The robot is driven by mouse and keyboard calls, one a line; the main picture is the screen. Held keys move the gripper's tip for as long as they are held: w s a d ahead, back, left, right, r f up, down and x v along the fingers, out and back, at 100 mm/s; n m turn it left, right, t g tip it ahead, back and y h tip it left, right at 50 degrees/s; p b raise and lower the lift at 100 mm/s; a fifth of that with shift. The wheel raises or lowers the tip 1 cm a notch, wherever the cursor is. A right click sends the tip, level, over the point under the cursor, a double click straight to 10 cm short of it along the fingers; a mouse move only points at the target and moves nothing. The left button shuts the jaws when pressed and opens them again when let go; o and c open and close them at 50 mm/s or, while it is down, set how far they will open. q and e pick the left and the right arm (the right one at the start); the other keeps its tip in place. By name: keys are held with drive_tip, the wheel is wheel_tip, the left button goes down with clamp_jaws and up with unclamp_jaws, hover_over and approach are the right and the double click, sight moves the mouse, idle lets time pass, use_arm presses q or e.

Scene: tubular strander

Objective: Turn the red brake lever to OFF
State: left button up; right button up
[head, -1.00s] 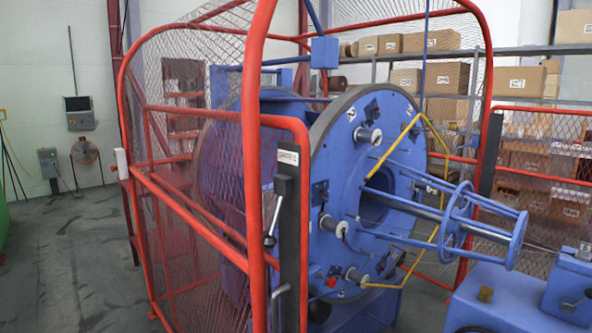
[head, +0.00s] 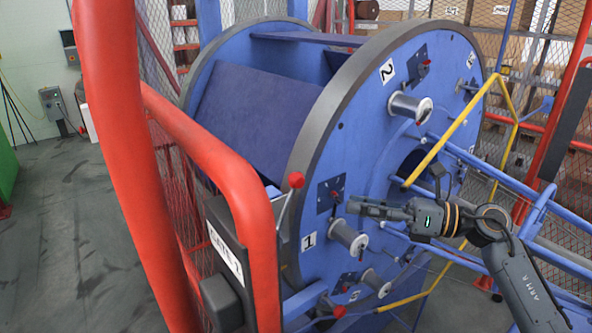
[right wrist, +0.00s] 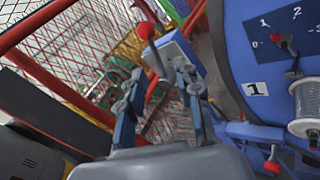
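A lever with a red ball knob (head: 296,180) stands beside the rim of the big blue drum (head: 318,105), behind the red guard frame. Its thin rod slopes down to the left; its base is hidden and I see no OFF mark. My right gripper (head: 354,206) is in front of the drum face, to the right of the knob and apart from it. In the right wrist view my right gripper (right wrist: 160,72) is open and empty. The red knob (right wrist: 146,30) shows just beyond and above the fingertips, its rod roughly in line with the gap. My left gripper is not in view.
The red guard frame (head: 205,150) with a black gate post (head: 225,260) stands close at left. Spools (head: 348,237) and small dials stick out of the drum face. A yellow bar (head: 450,135) and blue rods are near my right arm. Another red knob (head: 339,312) sits low.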

sight(293, 194)
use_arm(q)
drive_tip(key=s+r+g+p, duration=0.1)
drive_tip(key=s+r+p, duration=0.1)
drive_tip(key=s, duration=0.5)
use_arm(e)
drive_tip(key=x, duration=0.3)
drive_tip(key=s+p+x, duration=0.1)
drive_tip(key=x, duration=0.1)
drive_tip(key=r+p+x, duration=0.1)
drive_tip(key=x, duration=0.2)
drive_tip(key=shift+s+a+r, duration=0.1)
drive_tip(key=shift+s+a, duration=0.05)
drive_tip(key=shift+a, duration=0.35)
drive_tip(key=p+x, duration=0.2)
drive_tip(key=x, duration=0.2)
drive_tip(key=shift+a, duration=0.5)
drive_tip(key=shift+w+a+f, duration=0.1)
drive_tip(key=shift+w+f, duration=0.2)
clamp_jaws()
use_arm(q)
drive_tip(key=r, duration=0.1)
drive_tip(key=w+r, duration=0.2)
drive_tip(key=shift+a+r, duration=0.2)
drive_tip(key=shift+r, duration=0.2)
